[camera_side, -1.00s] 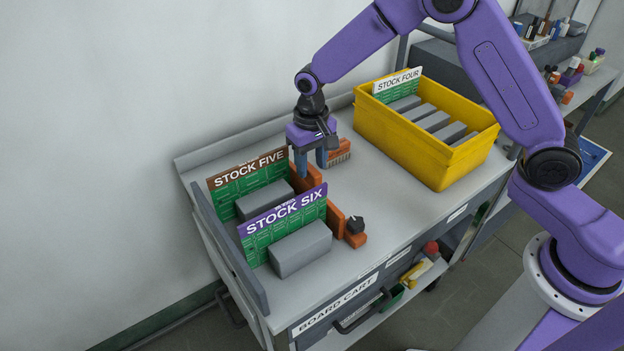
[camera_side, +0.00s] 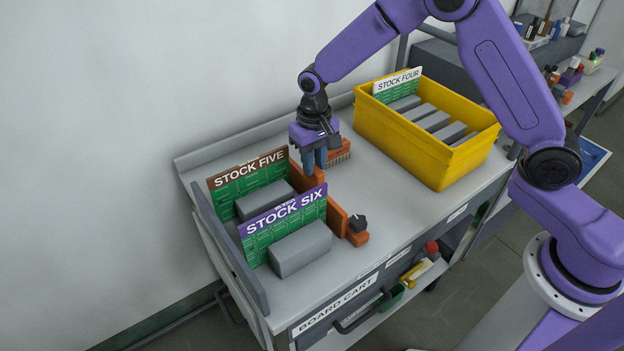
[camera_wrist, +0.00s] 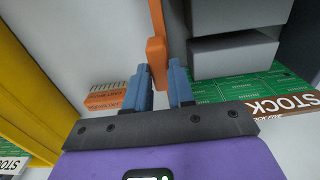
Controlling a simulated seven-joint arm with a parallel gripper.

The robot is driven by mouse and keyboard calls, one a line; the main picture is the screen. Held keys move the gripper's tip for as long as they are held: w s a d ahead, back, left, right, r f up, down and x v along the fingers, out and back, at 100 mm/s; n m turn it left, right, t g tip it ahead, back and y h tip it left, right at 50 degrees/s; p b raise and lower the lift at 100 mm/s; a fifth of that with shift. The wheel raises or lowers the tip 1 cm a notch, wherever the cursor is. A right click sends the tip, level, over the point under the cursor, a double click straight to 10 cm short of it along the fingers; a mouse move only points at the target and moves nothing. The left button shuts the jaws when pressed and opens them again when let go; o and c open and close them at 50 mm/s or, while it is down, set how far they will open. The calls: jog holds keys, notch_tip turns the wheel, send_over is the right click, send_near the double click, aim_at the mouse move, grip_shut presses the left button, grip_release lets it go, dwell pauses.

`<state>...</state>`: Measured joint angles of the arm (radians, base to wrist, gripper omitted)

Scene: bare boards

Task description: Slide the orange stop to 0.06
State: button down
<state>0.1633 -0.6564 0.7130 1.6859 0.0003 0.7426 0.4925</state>
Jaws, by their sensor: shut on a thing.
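The orange stop (camera_side: 337,219) is a long upright strip along the right ends of the board slots, with a black knob (camera_side: 357,222) at its near end. My gripper (camera_side: 314,170) points down with its blue fingers shut on the stop's raised orange part near the far end. In the wrist view the orange stop (camera_wrist: 156,48) shows at the fingertips (camera_wrist: 159,66), partly hidden between them.
Grey blocks (camera_side: 300,248) with STOCK FIVE (camera_side: 247,170) and STOCK SIX (camera_side: 284,210) cards stand left of the stop. A yellow bin (camera_side: 432,168) with a STOCK FOUR card and grey boards stands at the right.

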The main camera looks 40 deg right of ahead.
jog(key=shift+d, duration=2.65)
jog(key=c, duration=0.9)
grip_release()
jog(key=shift+a, duration=0.1)
jog(key=shift+r, duration=3)
notch_tip(320, 180, up, 18)
jog(key=f, duration=0.1)
jog(key=s+d+f+n, duration=0.2)
jog(key=s+f+n, duration=0.1)
jog(key=s, duration=0.8)
jog(key=s+d+f+n, duration=0.2)
jog(key=s+f+n, duration=0.2)
jog(key=s, duration=0.7)
jog(key=s+d+f+n, duration=0.3)
jog(key=s+n, duration=0.2)
jog(key=s, duration=0.6)
jog(key=shift+s+f+n, duration=0.1)
jog(key=shift+f+n, duration=0.1)
jog(key=shift+n, duration=0.1)
